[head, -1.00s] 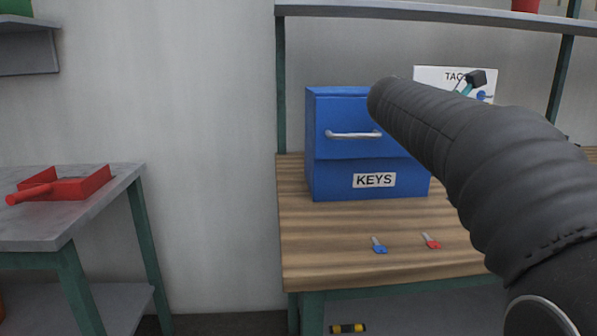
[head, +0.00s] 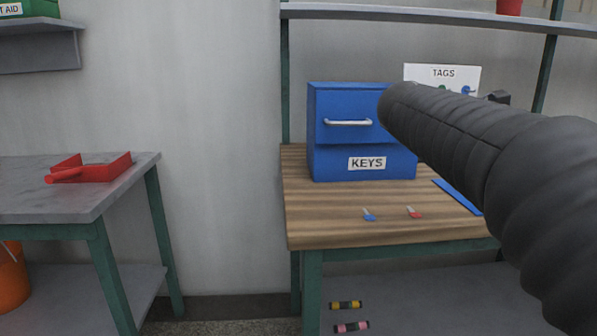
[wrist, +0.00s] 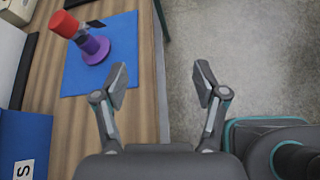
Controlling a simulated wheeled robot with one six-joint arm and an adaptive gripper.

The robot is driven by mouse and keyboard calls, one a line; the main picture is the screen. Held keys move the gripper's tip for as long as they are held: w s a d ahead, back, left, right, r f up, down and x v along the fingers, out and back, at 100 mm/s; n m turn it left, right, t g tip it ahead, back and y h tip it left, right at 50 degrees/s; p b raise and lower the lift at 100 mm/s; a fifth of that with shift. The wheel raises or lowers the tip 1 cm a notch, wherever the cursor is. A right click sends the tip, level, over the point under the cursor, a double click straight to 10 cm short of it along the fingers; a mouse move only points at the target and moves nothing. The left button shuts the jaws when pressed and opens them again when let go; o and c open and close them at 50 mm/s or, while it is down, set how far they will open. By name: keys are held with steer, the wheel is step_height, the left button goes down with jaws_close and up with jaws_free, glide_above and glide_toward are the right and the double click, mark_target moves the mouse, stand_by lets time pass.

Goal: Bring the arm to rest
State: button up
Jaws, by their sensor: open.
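My gripper (wrist: 163,84) is open and empty in the wrist view, its two fingers spread above the front edge of the wooden bench and the floor beyond it. In the head view my dark sleeved arm reaches in from the right, and only a small dark piece of the gripper (head: 498,97) shows behind it. The arm hides part of the bench and the tags sign.
A blue keys cabinet (head: 348,128) stands on the wooden bench (head: 330,228) with a blue key (head: 369,215) and a red key (head: 413,212) before it. A blue mat (wrist: 118,45) holds a purple-and-red item (wrist: 92,45). A grey table (head: 60,205) stands left.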

steer(key=s+a+f+m+t+y, duration=0.2)
steer(key=s+a+f+m+y, duration=0.3)
steer(key=s+a+f+m, duration=0.3)
steer(key=s+a+f+m+t+y, duration=0.1)
steer(key=s+a+f+m+y, duration=0.5)
steer(key=f, duration=1)
steer(key=s+a+m, duration=0.3)
steer(key=s+a, duration=0.1)
steer(key=shift+s+a+f+t+y, duration=0.2)
steer(key=shift+s+f+t+y, duration=0.1)
steer(key=shift+t, duration=0.1)
